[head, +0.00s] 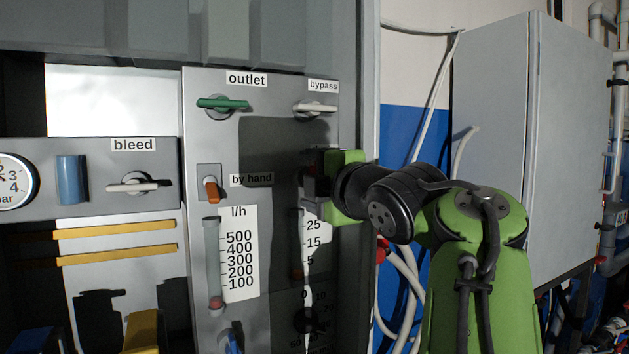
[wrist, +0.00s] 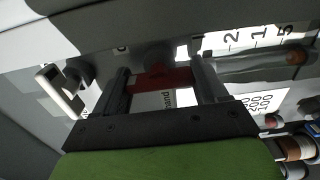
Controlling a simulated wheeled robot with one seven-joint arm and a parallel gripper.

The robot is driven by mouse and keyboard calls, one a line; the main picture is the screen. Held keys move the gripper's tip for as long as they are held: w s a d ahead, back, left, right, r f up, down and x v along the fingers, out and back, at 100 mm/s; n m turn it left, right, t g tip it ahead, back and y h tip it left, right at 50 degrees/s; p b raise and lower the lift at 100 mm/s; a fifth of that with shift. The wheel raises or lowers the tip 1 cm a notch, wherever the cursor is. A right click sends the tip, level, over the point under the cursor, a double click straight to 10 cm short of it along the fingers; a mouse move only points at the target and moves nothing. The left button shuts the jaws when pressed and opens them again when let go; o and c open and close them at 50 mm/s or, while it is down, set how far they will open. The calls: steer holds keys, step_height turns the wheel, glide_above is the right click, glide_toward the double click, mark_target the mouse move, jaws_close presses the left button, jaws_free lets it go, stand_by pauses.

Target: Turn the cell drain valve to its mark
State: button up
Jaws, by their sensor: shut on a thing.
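My gripper (head: 316,178) is at the right part of the grey panel, beside the "by hand" label. In the wrist view my gripper (wrist: 162,74) has its two dark fingers shut on a red handle (wrist: 165,77), one finger at each side of it. In the head view this handle is hidden behind my gripper. No label reading "drain" is readable and no mark for the handle can be made out, so I cannot tell its angle against a mark.
The green outlet handle (head: 222,104) and white bypass handle (head: 314,108) are above my gripper. An orange lever (head: 211,189) is to its left, beyond it the white bleed handle (head: 132,187). Flow tubes (head: 213,265) stand below. A grey cabinet (head: 530,140) is at right.

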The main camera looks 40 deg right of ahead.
steer(key=o, duration=1.1)
steer(key=shift+a, duration=0.1)
steer(key=shift+c, duration=0.2)
steer(key=shift+f, duration=0.1)
